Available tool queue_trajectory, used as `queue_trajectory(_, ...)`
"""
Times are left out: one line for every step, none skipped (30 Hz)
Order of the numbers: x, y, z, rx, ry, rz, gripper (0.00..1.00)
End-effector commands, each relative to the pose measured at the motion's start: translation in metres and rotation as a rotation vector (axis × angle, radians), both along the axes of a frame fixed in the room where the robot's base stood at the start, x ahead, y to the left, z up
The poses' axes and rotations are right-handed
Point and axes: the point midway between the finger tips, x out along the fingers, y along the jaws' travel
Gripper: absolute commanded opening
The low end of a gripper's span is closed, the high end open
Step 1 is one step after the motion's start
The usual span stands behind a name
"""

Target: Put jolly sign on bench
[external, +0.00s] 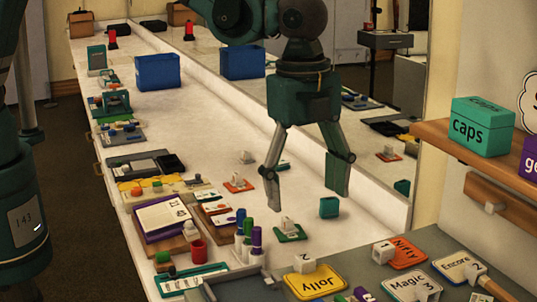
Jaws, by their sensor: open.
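The yellow jolly sign (318,283) lies flat on a grey surface at the bottom right, its lettering upside down in the picture. A white block numbered 2 (305,264) is at its upper edge. The long white counter (215,125), which looks like the bench, runs from the back left to the front. My gripper (305,201) points down over the front part of this counter. Its two fingers are wide apart with nothing between them. It is apart from the jolly sign, which is nearer the camera.
Orange (410,252) and cream (459,266) signs lie right of the jolly sign. A teal block (329,207) and a small green item (290,232) are near my fingers. Markers (248,241) and a red cup (198,250) crowd the front. The counter's middle is clear; a mirror backs it.

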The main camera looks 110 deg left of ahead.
Motion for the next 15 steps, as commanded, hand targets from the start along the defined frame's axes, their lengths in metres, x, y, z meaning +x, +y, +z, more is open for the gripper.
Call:
queue_trajectory(-0.008,0.001,0.01,-0.001,-0.009,0.012,0.7)
queue_trajectory(-0.012,0.001,0.016,-0.001,-0.016,0.019,0.7)
queue_trajectory(-0.018,0.002,0.023,-0.002,-0.023,0.028,0.7)
queue_trajectory(-0.022,0.002,0.028,-0.003,-0.028,0.035,0.7)
queue_trajectory(-0.026,0.002,0.033,-0.003,-0.033,0.043,0.7)
queue_trajectory(-0.033,0.003,0.04,-0.005,-0.042,0.053,0.7)
queue_trajectory(-0.037,0.003,0.045,-0.005,-0.048,0.06,0.7)
queue_trajectory(-0.041,0.004,0.05,-0.007,-0.054,0.067,0.7)
queue_trajectory(-0.047,0.004,0.056,-0.007,-0.061,0.078,0.7)
queue_trajectory(-0.052,0.005,0.061,-0.008,-0.067,0.085,0.7)
queue_trajectory(-0.057,0.005,0.066,-0.01,-0.072,0.091,0.7)
queue_trajectory(-0.063,0.005,0.072,-0.011,-0.081,0.101,0.7)
queue_trajectory(-0.068,0.006,0.076,-0.012,-0.086,0.109,0.7)
queue_trajectory(-0.072,0.006,0.081,-0.013,-0.092,0.116,0.7)
queue_trajectory(-0.079,0.007,0.086,-0.015,-0.099,0.125,0.7)
